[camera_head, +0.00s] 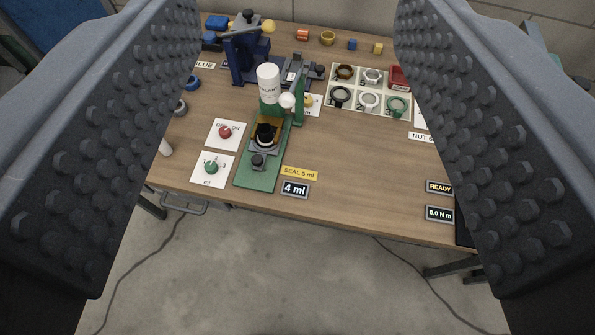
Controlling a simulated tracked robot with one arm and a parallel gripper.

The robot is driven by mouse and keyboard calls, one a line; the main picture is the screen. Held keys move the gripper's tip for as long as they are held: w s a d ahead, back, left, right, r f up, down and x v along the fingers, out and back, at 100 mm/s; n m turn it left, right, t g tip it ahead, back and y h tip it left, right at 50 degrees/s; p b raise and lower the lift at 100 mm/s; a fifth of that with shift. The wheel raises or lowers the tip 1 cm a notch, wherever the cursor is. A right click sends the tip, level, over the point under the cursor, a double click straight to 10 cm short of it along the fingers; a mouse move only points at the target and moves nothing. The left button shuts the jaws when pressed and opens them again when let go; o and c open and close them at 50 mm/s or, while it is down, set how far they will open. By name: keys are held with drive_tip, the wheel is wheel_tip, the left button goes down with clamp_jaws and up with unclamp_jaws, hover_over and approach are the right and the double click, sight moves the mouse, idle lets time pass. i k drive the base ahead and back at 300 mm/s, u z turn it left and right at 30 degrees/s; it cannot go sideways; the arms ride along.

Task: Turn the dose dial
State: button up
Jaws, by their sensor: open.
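The dose dial (211,168) is a small green knob with a light pointer on a white plate marked "ml". It sits at the left front of the wooden table, left of a green dispenser base (258,178). A small display (295,189) reads "4 ml". A yellow label (300,173) reads "SEAL 5 ml". My gripper (295,200) shows as two large dark studded fingers at the left and right of the view. The fingers are wide apart with nothing between them close up. The gripper is apart from the dial, which lies farther off on the table.
A red knob (225,132) on a white plate is just behind the dial. A white bottle (268,84) stands on the green dispenser. A blue press (245,50) stands behind it. A tray (355,112) of rings is at the back right. The table's front middle is mostly clear.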

sight(211, 166)
drive_tip(key=u, duration=0.6)
drive_tip(key=k, duration=0.6)
drive_tip(key=z, duration=0.45)
drive_tip(key=i, duration=1.25)
drive_tip(key=u, duration=0.65)
